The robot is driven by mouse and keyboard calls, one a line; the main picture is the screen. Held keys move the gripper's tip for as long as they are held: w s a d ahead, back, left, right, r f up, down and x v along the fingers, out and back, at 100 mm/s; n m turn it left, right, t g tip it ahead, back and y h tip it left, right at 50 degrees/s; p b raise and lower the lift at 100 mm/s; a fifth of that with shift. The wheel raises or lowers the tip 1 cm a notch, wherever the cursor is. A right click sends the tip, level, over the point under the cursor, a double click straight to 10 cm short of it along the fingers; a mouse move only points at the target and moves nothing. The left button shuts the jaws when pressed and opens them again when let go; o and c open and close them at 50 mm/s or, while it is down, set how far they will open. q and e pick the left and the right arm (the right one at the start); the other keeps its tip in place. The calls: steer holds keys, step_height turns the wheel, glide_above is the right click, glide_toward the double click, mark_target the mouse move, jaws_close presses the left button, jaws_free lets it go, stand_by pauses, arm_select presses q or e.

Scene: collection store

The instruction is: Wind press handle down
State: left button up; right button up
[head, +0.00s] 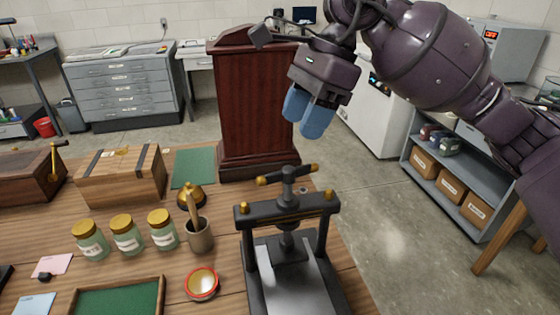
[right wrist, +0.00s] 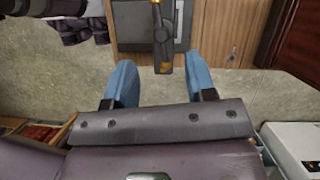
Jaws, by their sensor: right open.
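The black press (head: 287,220) stands upright near the right edge of the wooden table. Its handle (head: 287,175) is a crossbar with brass ends on top of the screw, above the press's upper beam. My right gripper (head: 309,110) is above and behind the handle in the head view, apart from it, with blue fingers. In the right wrist view the fingers are spread and nothing is between them. The handle (right wrist: 162,35) shows there beyond the fingertips, near the top centre. My left gripper is not in view.
Glass jars with gold lids (head: 125,233), a cup with a wooden tool (head: 199,235), a brass bell (head: 191,194) and a red-rimmed dish (head: 201,283) stand left of the press. A wooden chest (head: 122,180) and a tall red-brown lectern (head: 256,105) are farther back.

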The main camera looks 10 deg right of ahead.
mark_target(280, 171)
steer(key=x, duration=0.9)
steer(key=shift+s+f, duration=0.1)
steer(key=shift+f, duration=0.05)
steer(key=shift+c, duration=0.2)
steer(key=shift+b, duration=0.3)
steer(key=c, duration=0.9)
steer(key=shift+m, duration=0.3)
